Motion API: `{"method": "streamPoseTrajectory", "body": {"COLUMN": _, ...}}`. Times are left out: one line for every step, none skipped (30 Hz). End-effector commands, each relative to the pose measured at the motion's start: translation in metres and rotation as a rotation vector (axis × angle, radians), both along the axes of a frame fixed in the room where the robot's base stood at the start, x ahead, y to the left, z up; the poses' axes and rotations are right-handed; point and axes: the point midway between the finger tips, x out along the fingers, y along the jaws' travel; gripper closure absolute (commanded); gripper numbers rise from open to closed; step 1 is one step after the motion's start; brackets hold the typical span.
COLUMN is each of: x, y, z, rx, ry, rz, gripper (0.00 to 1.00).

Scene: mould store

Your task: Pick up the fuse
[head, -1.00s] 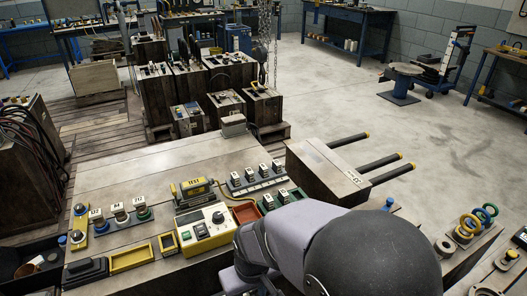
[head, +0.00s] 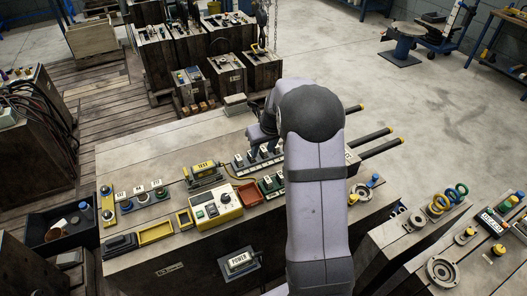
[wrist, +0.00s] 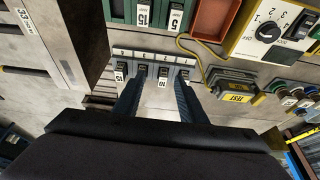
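Several small black fuses with white number labels stand in a grey rack (wrist: 150,57); one fuse labelled 10 (wrist: 162,76) is near the middle of the wrist view. The rack (head: 240,170) is partly hidden by my arm in the head view. Two more fuses, labelled 15 (wrist: 144,14) and 5 (wrist: 176,16), sit in a green holder (wrist: 160,25). My gripper (wrist: 158,88) is open, with its two dark fingers apart and pointing at the grey rack. I see nothing held. Its fingertips are hidden in the head view, and I cannot tell their height above the fuses.
A yellow tester (head: 204,175), a box with a dial (head: 216,207) and a red tray (head: 250,194) stand close by. A yellow cable (wrist: 190,47) runs beside the rack. A block with black rods (head: 378,146) lies right. The bench's back left (head: 150,157) is clear.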

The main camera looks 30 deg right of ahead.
Motion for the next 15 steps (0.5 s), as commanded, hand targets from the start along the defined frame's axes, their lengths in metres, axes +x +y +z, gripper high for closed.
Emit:
{"method": "streamPoseTrajectory", "body": {"x": 0.007, "y": -0.011, "z": -0.002, "rx": -0.001, "ry": -0.007, "rz": -0.001, "gripper": 0.62}}
{"method": "streamPoseTrajectory", "body": {"x": 0.011, "y": -0.017, "z": -0.002, "rx": -0.001, "ry": -0.011, "rz": 0.0, "gripper": 0.62}}
{"method": "streamPoseTrajectory", "body": {"x": 0.014, "y": -0.022, "z": -0.002, "rx": -0.002, "ry": -0.016, "rz": 0.001, "gripper": 0.62}}
{"method": "streamPoseTrajectory", "body": {"x": 0.017, "y": -0.026, "z": -0.002, "rx": -0.003, "ry": -0.021, "rz": 0.002, "gripper": 0.62}}
{"method": "streamPoseTrajectory", "body": {"x": 0.019, "y": -0.028, "z": -0.002, "rx": -0.003, "ry": -0.023, "rz": 0.003, "gripper": 0.62}}
{"method": "streamPoseTrajectory", "body": {"x": 0.021, "y": -0.031, "z": -0.002, "rx": -0.004, "ry": -0.026, "rz": 0.004, "gripper": 0.62}}
{"method": "streamPoseTrajectory", "body": {"x": 0.022, "y": -0.033, "z": -0.002, "rx": -0.005, "ry": -0.027, "rz": 0.006, "gripper": 0.62}}
{"method": "streamPoseTrajectory", "body": {"x": 0.022, "y": -0.034, "z": -0.002, "rx": -0.005, "ry": -0.028, "rz": 0.006, "gripper": 0.62}}
{"method": "streamPoseTrajectory", "body": {"x": 0.023, "y": -0.035, "z": -0.002, "rx": -0.005, "ry": -0.029, "rz": 0.007, "gripper": 0.62}}
{"method": "streamPoseTrajectory", "body": {"x": 0.023, "y": -0.035, "z": -0.002, "rx": -0.005, "ry": -0.029, "rz": 0.007, "gripper": 0.62}}
{"method": "streamPoseTrajectory", "body": {"x": 0.023, "y": -0.035, "z": -0.002, "rx": -0.005, "ry": -0.029, "rz": 0.007, "gripper": 0.62}}
{"method": "streamPoseTrajectory", "body": {"x": 0.023, "y": -0.035, "z": -0.003, "rx": -0.005, "ry": -0.029, "rz": 0.007, "gripper": 0.62}}
{"method": "streamPoseTrajectory", "body": {"x": 0.024, "y": -0.035, "z": -0.004, "rx": -0.005, "ry": -0.029, "rz": 0.007, "gripper": 0.62}}
{"method": "streamPoseTrajectory", "body": {"x": 0.024, "y": -0.035, "z": -0.006, "rx": -0.005, "ry": -0.028, "rz": 0.007, "gripper": 0.62}}
{"method": "streamPoseTrajectory", "body": {"x": 0.025, "y": -0.035, "z": -0.008, "rx": -0.004, "ry": -0.028, "rz": 0.007, "gripper": 0.62}}
